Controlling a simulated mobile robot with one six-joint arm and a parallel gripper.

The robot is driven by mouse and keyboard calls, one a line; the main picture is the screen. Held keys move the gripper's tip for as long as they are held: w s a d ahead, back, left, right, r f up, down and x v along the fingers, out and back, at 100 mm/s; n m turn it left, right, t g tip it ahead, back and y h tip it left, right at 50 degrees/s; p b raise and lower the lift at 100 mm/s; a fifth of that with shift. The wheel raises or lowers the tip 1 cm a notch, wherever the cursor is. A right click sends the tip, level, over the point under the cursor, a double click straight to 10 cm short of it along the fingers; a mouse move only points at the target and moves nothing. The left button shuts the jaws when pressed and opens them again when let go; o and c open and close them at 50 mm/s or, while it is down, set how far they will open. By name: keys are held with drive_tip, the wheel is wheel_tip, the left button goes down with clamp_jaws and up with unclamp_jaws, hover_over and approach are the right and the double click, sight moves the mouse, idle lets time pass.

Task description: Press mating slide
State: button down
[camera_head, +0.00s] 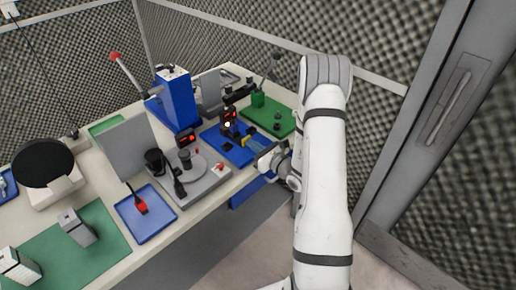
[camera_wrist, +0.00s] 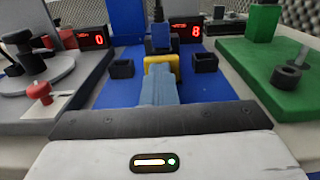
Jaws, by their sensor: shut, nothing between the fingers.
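The mating slide station is a blue base plate (camera_wrist: 125,85) carrying a dark upright block (camera_wrist: 160,38) and a yellow piece (camera_wrist: 163,62), which I take to be the slide's pushing face. Two small black blocks (camera_wrist: 122,69) (camera_wrist: 205,63) stand either side. My gripper (camera_wrist: 159,72) is shut and empty, its blue-grey fingers pointing at the yellow piece. The tips overlap its near face; I cannot tell whether they touch. A red display (camera_wrist: 186,31) behind reads 8. In the head view the yellow piece (camera_head: 248,139) is just beyond my gripper (camera_head: 256,144).
A green plate (camera_wrist: 270,65) with black posts lies right of the blue plate. A grey turntable fixture (camera_wrist: 40,80) with a red knob stands left, beside a display (camera_wrist: 92,37) reading 0. A blue press (camera_head: 174,98) with a red-tipped lever stands behind. Foam walls enclose the bench.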

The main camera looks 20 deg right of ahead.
drive_tip(key=b+v, duration=0.3)
drive_tip(key=v, duration=1.1)
drive_tip(key=shift+w, duration=0.15)
drive_tip(key=s+a+r+n+g+y, duration=0.3)
drive_tip(key=s+a+r+n+g, duration=0.2)
drive_tip(key=a+n+g, duration=0.3)
drive_tip(key=s+a+r+n+g+y, duration=0.2)
drive_tip(key=s+a+r+n+g, duration=0.3)
drive_tip(key=a+n, duration=0.4)
drive_tip(key=s+r+n+g+h, duration=0.1)
drive_tip(key=s+n+g+h, duration=0.3)
drive_tip(key=s+n+h, duration=0.35)
drive_tip(key=s+d+r+n+t+h, duration=0.1)
drive_tip(key=d+r+n+t+h, duration=0.2)
drive_tip(key=d+r+n+h, duration=0.1)
drive_tip(key=shift+s+r+n+t+h, duration=0.3)
drive_tip(key=shift+r+n+h, duration=0.4)
drive_tip(key=shift+n, duration=0.45)
